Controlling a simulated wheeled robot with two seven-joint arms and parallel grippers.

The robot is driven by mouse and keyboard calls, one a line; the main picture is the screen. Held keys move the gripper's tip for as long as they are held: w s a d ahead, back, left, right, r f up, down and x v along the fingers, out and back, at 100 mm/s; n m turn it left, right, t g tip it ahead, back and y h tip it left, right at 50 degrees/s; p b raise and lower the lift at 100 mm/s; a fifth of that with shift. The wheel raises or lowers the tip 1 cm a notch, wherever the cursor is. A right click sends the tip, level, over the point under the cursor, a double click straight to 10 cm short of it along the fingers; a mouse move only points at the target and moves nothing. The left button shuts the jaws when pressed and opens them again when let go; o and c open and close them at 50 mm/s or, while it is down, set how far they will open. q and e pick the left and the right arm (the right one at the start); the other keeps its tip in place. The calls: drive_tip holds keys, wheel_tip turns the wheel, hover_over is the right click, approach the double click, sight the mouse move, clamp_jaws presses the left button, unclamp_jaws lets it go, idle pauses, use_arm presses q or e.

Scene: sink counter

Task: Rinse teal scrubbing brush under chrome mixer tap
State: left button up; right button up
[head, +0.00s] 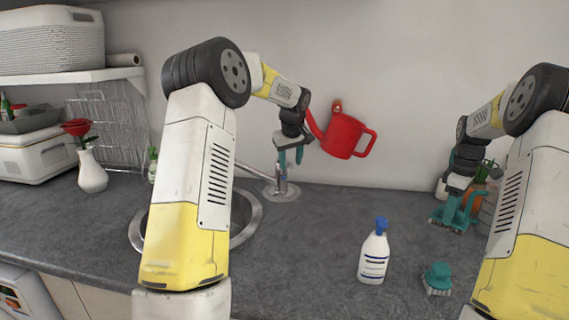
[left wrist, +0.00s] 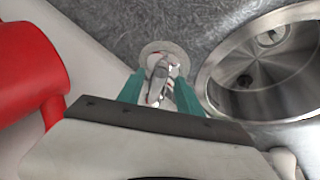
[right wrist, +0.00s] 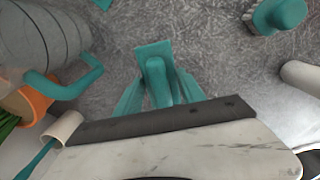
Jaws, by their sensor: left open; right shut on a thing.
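The chrome mixer tap (head: 282,184) stands on a round base at the back of the counter, its spout reaching left over the round sink (head: 247,226). My left gripper (head: 290,158) is open, above the tap's top. In the left wrist view the tap (left wrist: 160,82) shows between its teal fingers (left wrist: 160,95). My right gripper (head: 455,208) is shut on a teal brush (head: 447,224) with pale bristles, low at the right of the counter. The brush handle (right wrist: 155,75) shows between the fingers. A second teal brush (head: 437,276) with a rounded top lies on the counter nearer the front.
A white spray bottle with blue top (head: 374,254) stands mid-counter. A red watering can (head: 344,137) is behind my left gripper. An orange plant pot (right wrist: 28,104) and a grey ribbed container (right wrist: 45,42) crowd my right gripper. The counter between sink and bottle is clear.

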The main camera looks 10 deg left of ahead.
use_arm(q)
drive_tip(key=shift+x, duration=0.85)
clamp_jaws()
drive_tip(key=shift+r, duration=0.15)
drive_tip(key=shift+w+a+r, duration=0.1)
drive_tip(key=shift+w+r, duration=0.2)
drive_tip(key=shift+r, duration=0.65)
drive_tip(key=o, duration=0.7)
unclamp_jaws()
drive_tip(key=shift+f, duration=0.1)
